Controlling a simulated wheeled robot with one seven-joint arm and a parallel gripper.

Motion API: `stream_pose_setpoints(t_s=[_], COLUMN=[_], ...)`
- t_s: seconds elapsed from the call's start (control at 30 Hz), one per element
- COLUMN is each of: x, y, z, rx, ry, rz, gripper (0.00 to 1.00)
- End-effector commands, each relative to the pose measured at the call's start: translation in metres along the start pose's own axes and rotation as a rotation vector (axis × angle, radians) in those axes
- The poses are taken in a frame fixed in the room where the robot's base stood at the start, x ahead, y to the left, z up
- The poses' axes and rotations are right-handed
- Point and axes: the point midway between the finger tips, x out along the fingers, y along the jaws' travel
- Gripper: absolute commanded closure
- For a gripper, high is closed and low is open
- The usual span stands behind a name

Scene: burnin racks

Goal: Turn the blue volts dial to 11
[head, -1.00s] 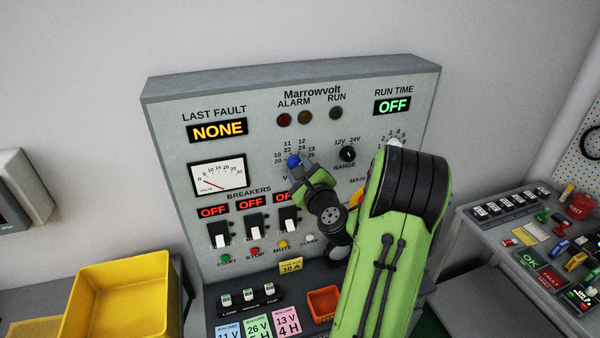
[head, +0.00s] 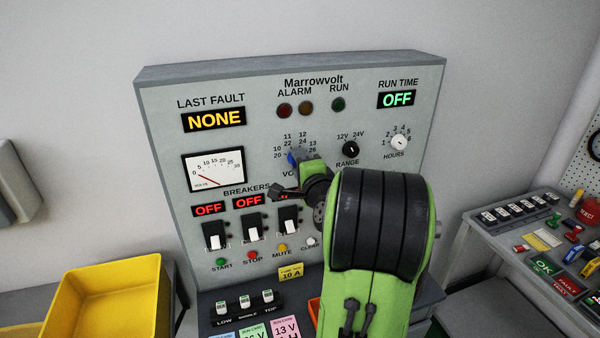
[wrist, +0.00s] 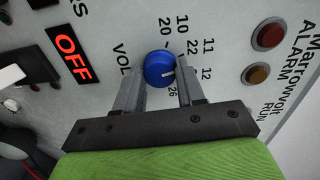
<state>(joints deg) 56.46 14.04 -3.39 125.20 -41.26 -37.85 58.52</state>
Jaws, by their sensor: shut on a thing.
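The blue volts dial (head: 292,160) is on the grey Marrowvolt panel, below the alarm lamps, with its numbers around it. In the wrist view the dial (wrist: 158,66) sits between my gripper's two fingers (wrist: 160,78), which are shut on its sides. Its white pointer mark points right in that picture, roughly toward the 12 label; the finger hides part of the scale. In the head view my gripper (head: 302,158) covers the dial's right side. The voltmeter (head: 213,169) has its needle near the low end.
The black range dial (head: 351,149) and white hours dial (head: 399,142) are to the right. Breaker switches (head: 252,227) and coloured buttons are below, partly behind my arm. A yellow bin (head: 115,290) stands at lower left. A side table (head: 470,235) with small items is at right.

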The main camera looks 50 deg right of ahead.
Motion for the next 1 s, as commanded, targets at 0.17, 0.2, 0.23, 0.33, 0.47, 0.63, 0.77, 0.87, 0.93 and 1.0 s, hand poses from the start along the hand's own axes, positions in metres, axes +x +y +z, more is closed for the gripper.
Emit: stream_pose_setpoints(t_s=[0.17, 0.2, 0.23, 0.33, 0.47, 0.63, 0.77, 0.87, 0.93, 1.0], x=[0.0002, 0.0001, 0.0001, 0.0, 0.0001, 0.0001, 0.0001, 0.0, 0.0, 0.0], y=[0.0026, 0.0026, 0.0026, 0.0023, 0.0019, 0.0016, 0.0016, 0.0017, 0.0017, 0.0015], z=[0.0012, 0.0009, 0.0007, 0.001, 0.0012, 0.001, 0.001, 0.001, 0.001, 0.0009], rx=[-0.086, -0.1, -0.11, -0.135, -0.151, -0.158, -0.157, -0.157, -0.156, -0.157], ry=[0.003, 0.004, 0.005, 0.006, 0.006, 0.007, 0.006, 0.006, 0.006, 0.007], rz=[0.001, 0.002, 0.003, 0.004, 0.005, 0.006, 0.007, 0.007, 0.007, 0.006], gripper=[0.92, 0.92, 0.92, 0.92, 0.92, 0.92, 0.92, 0.92, 0.54, 0.43])
